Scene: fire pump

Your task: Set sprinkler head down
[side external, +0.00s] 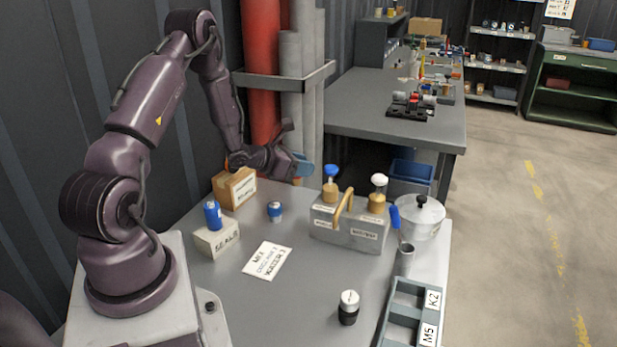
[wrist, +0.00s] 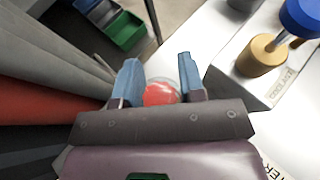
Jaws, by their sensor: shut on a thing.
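My gripper (side external: 303,166) is above the back of the grey workbench (side external: 310,285), between the cardboard box and the grey valve block. In the wrist view my gripper (wrist: 159,70) has its two blue fingers on either side of a round red thing with a pale clear rim (wrist: 160,93), probably the sprinkler head. It is held between the fingers, partly hidden by the gripper body. In the side view the fingers hide it. I cannot tell its height above the bench exactly, but the gripper appears raised clear of the surface.
The valve block (side external: 345,232) with blue and white knobs stands just right. The cardboard box (side external: 234,187), a blue cylinder (side external: 275,212) and a white card (side external: 267,260) are left. A compartment tray (side external: 386,326) and black-and-white knob (side external: 348,308) are in front. Pipes (side external: 291,85) rise behind.

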